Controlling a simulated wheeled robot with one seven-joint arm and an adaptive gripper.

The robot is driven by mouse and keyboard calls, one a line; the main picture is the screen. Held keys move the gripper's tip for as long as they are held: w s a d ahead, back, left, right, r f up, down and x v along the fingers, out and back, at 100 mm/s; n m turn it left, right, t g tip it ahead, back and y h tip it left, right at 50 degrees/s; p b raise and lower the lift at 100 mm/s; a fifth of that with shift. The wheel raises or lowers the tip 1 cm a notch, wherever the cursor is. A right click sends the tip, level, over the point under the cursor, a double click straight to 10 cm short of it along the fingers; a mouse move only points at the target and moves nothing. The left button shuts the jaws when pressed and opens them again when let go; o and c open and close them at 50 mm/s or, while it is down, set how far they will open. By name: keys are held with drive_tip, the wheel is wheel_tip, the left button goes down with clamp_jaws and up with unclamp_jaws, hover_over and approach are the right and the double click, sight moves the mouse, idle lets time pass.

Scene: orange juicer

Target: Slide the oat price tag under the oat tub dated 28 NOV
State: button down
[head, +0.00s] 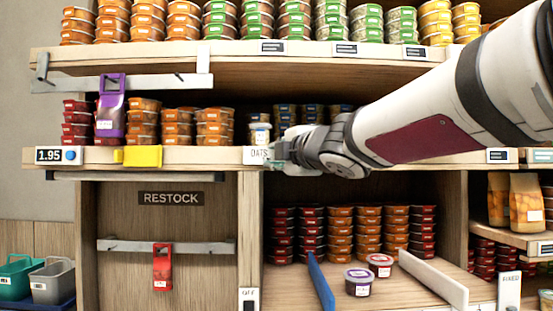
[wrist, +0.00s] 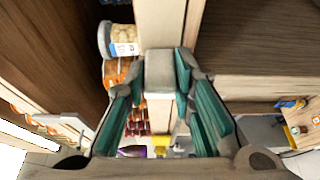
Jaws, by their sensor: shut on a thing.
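The white oat price tag (head: 256,155), lettered "OATS", is on the front edge of the middle shelf. My gripper (head: 274,157) is at its right end, with its fingers shut on it. In the wrist view a pale grey block, apparently the tag (wrist: 159,78), lies between the teal fingers of my gripper (wrist: 155,95). A white-lidded tub of pale contents, apparently an oat tub (head: 260,132), stands on the shelf just above the tag. It also shows in the wrist view (wrist: 122,40), left of the shelf edge. Its date is too small to read.
A yellow clip (head: 138,156), a 1.95 tag (head: 60,155) and a purple scanner-like item (head: 111,105) are along the shelf to the left. Stacked orange tubs (head: 214,127) stand left of the oat tub. Below are a blue divider (head: 320,284) and two loose tubs (head: 358,282).

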drive_tip(key=shift+f, duration=0.1)
drive_tip(key=c, duration=1.4)
unclamp_jaws()
drive_tip(key=shift+o, duration=0.2)
drive_tip(key=v, duration=1.2)
